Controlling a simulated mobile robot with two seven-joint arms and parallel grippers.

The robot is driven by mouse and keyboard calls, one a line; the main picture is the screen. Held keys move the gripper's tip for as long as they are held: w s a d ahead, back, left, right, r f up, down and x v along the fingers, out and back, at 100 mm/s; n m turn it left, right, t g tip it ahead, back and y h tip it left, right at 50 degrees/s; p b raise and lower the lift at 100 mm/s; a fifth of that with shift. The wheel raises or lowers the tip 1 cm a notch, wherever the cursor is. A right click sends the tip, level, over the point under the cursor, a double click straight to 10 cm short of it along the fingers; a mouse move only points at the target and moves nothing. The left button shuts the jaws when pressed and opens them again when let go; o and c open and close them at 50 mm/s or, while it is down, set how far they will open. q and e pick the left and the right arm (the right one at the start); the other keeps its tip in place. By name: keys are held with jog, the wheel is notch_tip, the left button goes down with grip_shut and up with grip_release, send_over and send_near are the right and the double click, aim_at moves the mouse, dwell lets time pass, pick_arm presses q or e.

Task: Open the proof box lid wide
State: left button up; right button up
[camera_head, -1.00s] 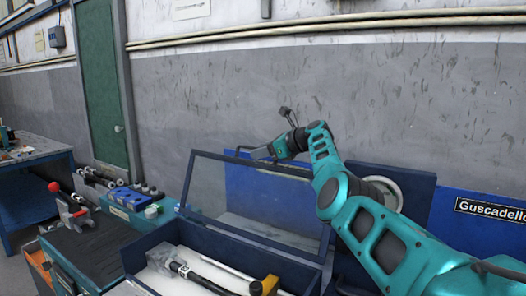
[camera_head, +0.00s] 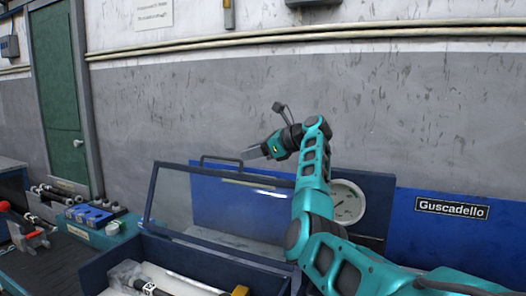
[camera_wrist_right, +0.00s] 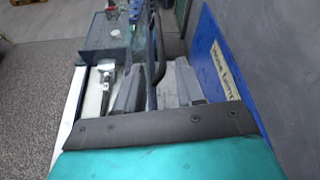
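The proof box (camera_head: 200,262) is dark blue, with its lid (camera_head: 150,195) raised. The lid is a dark frame around a clear pane and stands tilted up at the back of the box. My right gripper (camera_head: 246,154) is just above the lid's top edge in the head view. In the right wrist view its two grey fingers (camera_wrist_right: 152,82) are apart, with the dark lid frame (camera_wrist_right: 152,40) seen edge-on between them. I cannot tell whether they touch it. My left gripper is not in view.
A hose-like part with a yellow end (camera_head: 241,291) lies inside the box. A round gauge (camera_head: 345,202) on a dark panel and a blue board reading "Guscadello" (camera_head: 452,208) stand behind, against the grey wall (camera_head: 420,110). A bench with fittings (camera_head: 88,216) is at the left.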

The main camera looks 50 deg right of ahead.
jog(key=shift+v, duration=1.6)
jog(key=shift+f, duration=0.1)
